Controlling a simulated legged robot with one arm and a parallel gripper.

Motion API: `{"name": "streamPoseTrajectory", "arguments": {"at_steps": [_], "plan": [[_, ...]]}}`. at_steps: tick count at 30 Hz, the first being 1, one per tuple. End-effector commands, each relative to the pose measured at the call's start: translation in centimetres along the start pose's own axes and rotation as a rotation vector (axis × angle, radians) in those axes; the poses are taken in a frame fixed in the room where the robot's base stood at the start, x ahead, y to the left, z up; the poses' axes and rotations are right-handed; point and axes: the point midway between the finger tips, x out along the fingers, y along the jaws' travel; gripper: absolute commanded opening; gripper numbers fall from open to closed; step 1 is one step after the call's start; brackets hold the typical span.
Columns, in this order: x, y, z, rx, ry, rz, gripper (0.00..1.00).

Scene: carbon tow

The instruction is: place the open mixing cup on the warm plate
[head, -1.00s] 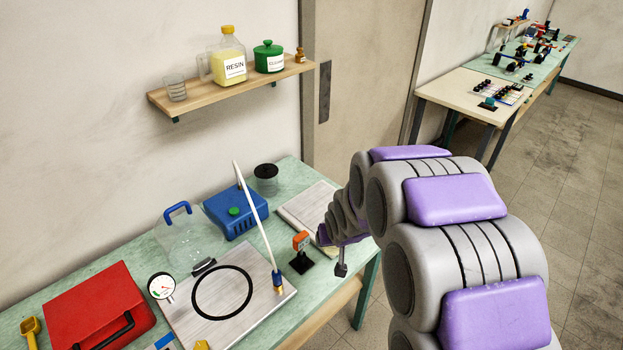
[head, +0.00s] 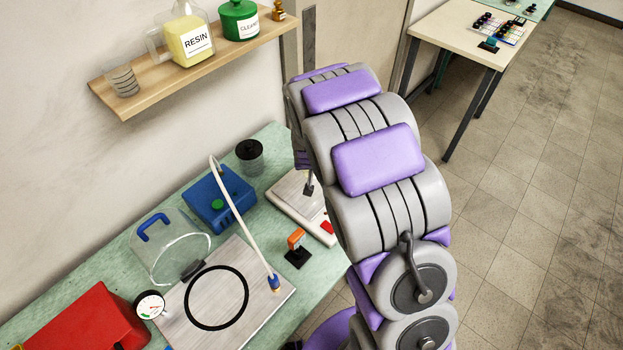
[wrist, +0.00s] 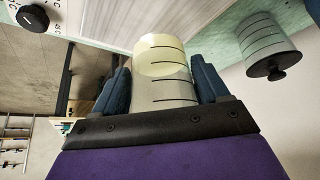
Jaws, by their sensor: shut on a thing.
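The open mixing cup (wrist: 162,72) is clear, with black graduation lines and pale yellow contents. In the wrist view, which looks upside down, my gripper (wrist: 160,88) is shut on it, with a blue finger on each side. The warm plate (head: 285,190) is a pale slab at the table's right end, with a red patch on its front edge. Its surface (wrist: 120,20) and a black dial (wrist: 33,18) show in the wrist view beyond the cup. I cannot tell whether cup and plate touch. In the head view my arm hides the cup.
A lidded cup (head: 250,157) stands behind the plate, also in the wrist view (wrist: 266,45). A shelf (head: 150,90) hangs above.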

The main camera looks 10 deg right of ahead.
Motion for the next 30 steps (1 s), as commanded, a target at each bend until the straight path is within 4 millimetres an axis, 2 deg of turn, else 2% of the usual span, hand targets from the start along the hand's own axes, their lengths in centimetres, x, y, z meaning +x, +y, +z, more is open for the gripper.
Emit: {"name": "streamPoseTrajectory", "arguments": {"at_steps": [1, 3, 8, 15, 26, 27, 30], "plan": [[1.1, -0.1, 0.8, 0.001, -0.006, 0.0, 0.43], [1.9, -0.2, 1.2, 0.001, -0.001, 0.001, 0.43], [3.0, -0.2, 1.8, -0.001, 0.0, 0.001, 0.43], [5.6, -0.2, 3.2, -0.001, 0.001, 0.0, 0.43], [5.9, -0.2, 3.4, -0.001, 0.002, 0.0, 0.43], [5.8, -0.2, 3.4, -0.001, 0.002, 0.0, 0.78], [5.8, -0.2, 3.4, -0.001, 0.002, 0.001, 0.88]]}}
